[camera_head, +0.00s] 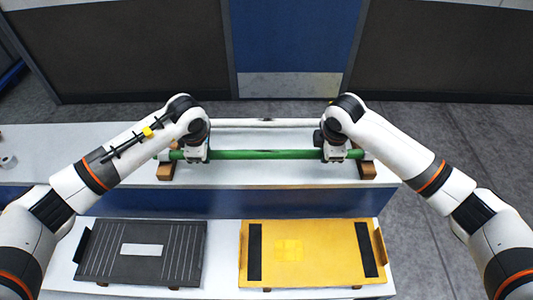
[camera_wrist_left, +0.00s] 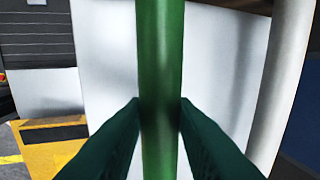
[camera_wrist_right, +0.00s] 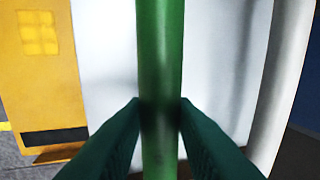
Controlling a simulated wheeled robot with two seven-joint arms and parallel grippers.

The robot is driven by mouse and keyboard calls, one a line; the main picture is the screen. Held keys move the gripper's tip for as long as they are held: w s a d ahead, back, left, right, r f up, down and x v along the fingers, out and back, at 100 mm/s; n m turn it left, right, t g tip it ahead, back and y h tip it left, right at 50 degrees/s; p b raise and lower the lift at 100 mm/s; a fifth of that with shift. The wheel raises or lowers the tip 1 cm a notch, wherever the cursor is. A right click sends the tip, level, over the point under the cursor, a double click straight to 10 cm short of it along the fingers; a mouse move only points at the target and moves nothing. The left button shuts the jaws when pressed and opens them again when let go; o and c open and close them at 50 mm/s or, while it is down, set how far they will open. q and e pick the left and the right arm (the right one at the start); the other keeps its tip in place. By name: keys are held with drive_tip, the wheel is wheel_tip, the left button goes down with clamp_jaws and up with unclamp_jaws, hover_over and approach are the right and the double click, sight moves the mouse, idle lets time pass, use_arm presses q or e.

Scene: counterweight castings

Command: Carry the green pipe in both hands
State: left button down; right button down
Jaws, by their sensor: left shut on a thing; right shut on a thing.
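The green pipe (camera_head: 265,155) lies level across the head view, running left to right above the white bench. My left gripper (camera_head: 196,155) is shut on the pipe near its left end. My right gripper (camera_head: 334,154) is shut on it near its right end. In the left wrist view the pipe (camera_wrist_left: 160,60) runs between the two dark green fingers (camera_wrist_left: 160,110). The right wrist view shows the same, with the pipe (camera_wrist_right: 160,60) between the fingers (camera_wrist_right: 160,110). Whether the pipe touches the brown blocks near its ends I cannot tell.
Brown blocks (camera_head: 165,172) (camera_head: 367,170) stand near the pipe's ends on the white bench (camera_head: 265,175). A white pipe (camera_head: 265,123) lies behind, parallel. A dark panel (camera_head: 140,268) and a yellow panel (camera_head: 310,240) lie on the nearer white surface. A small roll (camera_head: 9,162) sits far left.

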use_arm(q)
drive_tip(key=shift+r, duration=0.2)
use_arm(e)
drive_tip(key=shift+r, duration=0.2)
